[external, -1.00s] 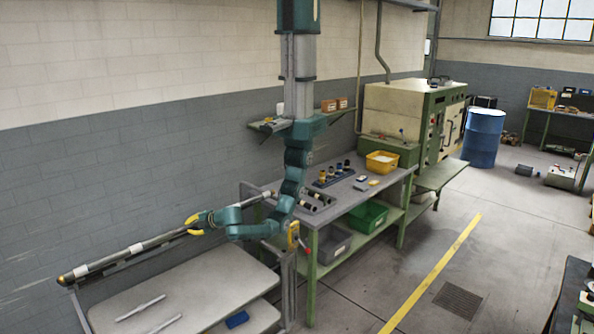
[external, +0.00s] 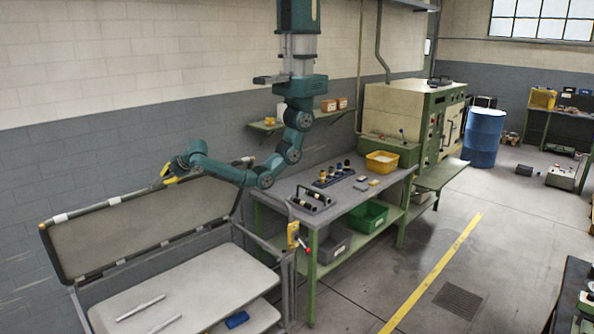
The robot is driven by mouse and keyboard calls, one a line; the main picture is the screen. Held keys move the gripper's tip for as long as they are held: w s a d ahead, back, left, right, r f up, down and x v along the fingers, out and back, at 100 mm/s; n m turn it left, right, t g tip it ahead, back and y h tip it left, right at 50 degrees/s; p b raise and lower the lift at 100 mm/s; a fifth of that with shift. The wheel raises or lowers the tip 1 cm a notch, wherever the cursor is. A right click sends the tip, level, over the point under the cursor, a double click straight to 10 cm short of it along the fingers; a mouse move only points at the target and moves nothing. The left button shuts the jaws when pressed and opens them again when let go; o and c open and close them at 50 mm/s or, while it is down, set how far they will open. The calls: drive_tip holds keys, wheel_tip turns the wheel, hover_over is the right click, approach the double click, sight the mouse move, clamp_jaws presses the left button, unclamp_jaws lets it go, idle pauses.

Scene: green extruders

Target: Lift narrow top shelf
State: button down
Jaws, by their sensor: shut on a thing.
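The narrow top shelf (external: 150,235) is a grey-beige panel with a dark frame, at left against the wall. It stands steeply tilted, its raised long edge running from lower left to upper right. My gripper (external: 166,173), with yellow fingers, is shut on that raised edge a little right of its middle. The fingertips are small here and partly hidden by the edge.
To the right stands a green workbench (external: 283,190) with parts and bins. The floor at right is mostly clear.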

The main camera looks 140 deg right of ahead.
drive_tip(key=shift+w+r, duration=0.1)
drive_tip(key=shift+r, duration=0.05)
drive_tip(key=c, duration=1.1)
unclamp_jaws()
drive_tip(key=v, duration=1.2)
